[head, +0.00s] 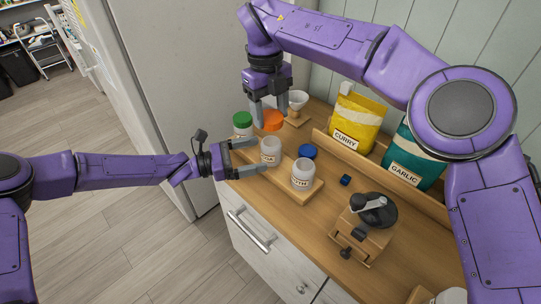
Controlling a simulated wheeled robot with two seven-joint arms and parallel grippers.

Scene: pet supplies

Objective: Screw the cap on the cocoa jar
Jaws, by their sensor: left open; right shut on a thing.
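My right gripper (270,114) comes down from above, shut on an orange cap (273,123). The cap is held level, apparently just above a pale, open-topped jar (270,151). My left gripper (261,156) is open, with its fingers reaching toward this jar from the left, one on the far side and one on the near side. I cannot read this jar's label, so I cannot confirm that it is the cocoa jar. Whether the fingers touch the jar is unclear.
Curry (352,122) and garlic (412,160) bags stand at the back. A grinder (364,228) stands at the front right.

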